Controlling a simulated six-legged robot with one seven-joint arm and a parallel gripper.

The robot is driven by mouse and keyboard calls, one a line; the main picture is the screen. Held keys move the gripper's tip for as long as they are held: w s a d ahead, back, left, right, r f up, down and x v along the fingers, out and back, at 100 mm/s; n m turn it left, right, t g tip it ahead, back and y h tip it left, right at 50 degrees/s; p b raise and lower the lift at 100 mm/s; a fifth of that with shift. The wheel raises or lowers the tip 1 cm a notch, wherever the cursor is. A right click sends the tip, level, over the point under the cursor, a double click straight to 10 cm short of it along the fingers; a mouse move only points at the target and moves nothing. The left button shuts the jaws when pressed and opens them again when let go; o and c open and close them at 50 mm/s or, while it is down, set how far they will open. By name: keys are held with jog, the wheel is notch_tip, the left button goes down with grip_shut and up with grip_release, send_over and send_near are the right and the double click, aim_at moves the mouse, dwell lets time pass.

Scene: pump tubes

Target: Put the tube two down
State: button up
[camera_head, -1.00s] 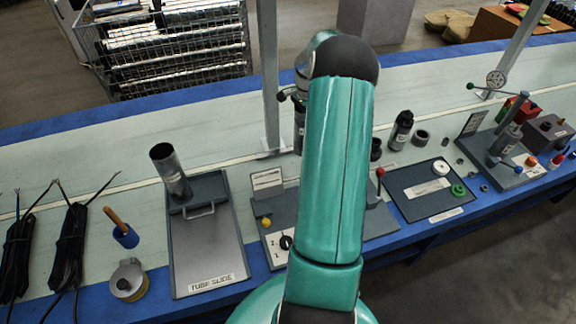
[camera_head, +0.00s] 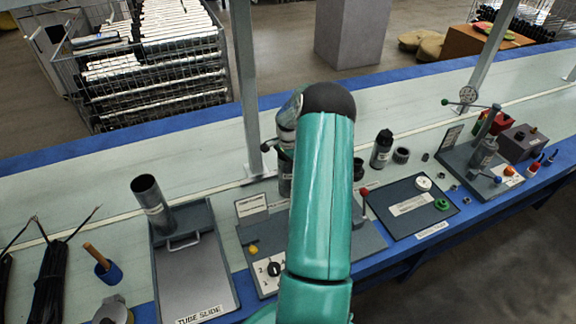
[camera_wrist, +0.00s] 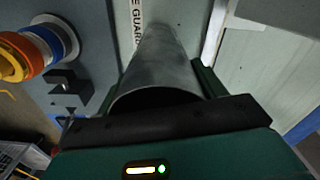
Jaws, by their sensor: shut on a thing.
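A grey metal tube (camera_wrist: 162,68) fills the middle of the wrist view, its near open end towards the camera. My gripper (camera_wrist: 158,90) is shut on it, with a finger at each side. A label ending in "GUARD" shows on the grey surface beyond. In the head view my own teal arm hides the gripper and the held tube. Another metal tube (camera_head: 151,204) stands tilted at the back of the tube slide (camera_head: 196,270), left of my arm. No number is readable on either tube.
Right of the slide, a grey panel has a dial (camera_head: 274,269) and a yellow knob. A dark board (camera_head: 405,208) with white and green round parts lies right of my arm. Posts rise from the bench. An orange and blue ringed part (camera_wrist: 40,48) is left of the held tube.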

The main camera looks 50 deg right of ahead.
jog(key=shift+f, duration=0.1)
jog(key=o, duration=1.2)
